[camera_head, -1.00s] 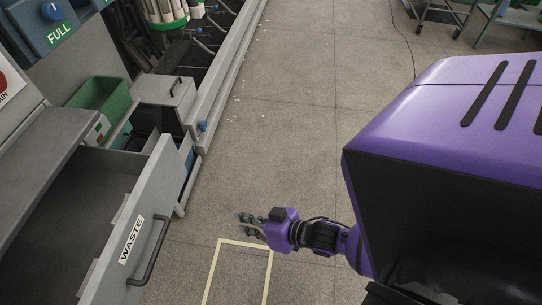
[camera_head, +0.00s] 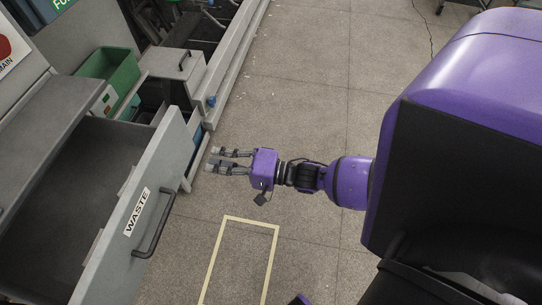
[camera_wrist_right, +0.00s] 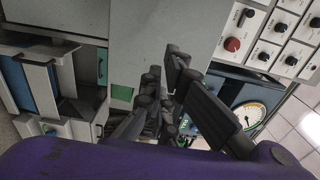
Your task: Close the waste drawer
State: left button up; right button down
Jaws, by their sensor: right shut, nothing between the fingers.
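The waste drawer (camera_head: 104,262) stands pulled out at the left of the head view, with its grey interior showing. Its light grey front carries a white WASTE label (camera_head: 136,212) and a dark bar handle (camera_head: 154,226). My right gripper (camera_head: 212,160) is shut and empty, over the floor to the right of the drawer front's far end. It points left in the picture and appears apart from the drawer and its handle. In the right wrist view the dark fingers (camera_wrist_right: 172,100) show before grey machine panels. My left gripper is out of view.
A green bin (camera_head: 110,70) and a grey box with a handle (camera_head: 178,72) sit beyond the drawer. The machine's long rail (camera_head: 238,50) runs away from me. A yellow-taped outline (camera_head: 250,221) marks open floor. The right wrist view shows a knob panel (camera_wrist_right: 262,38) and a gauge (camera_wrist_right: 250,115).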

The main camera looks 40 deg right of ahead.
aim_at(177, 154)
jog(key=x, duration=0.8)
jog(key=shift+w+a+p, duration=0.2)
jog(key=shift+w+p, duration=0.1)
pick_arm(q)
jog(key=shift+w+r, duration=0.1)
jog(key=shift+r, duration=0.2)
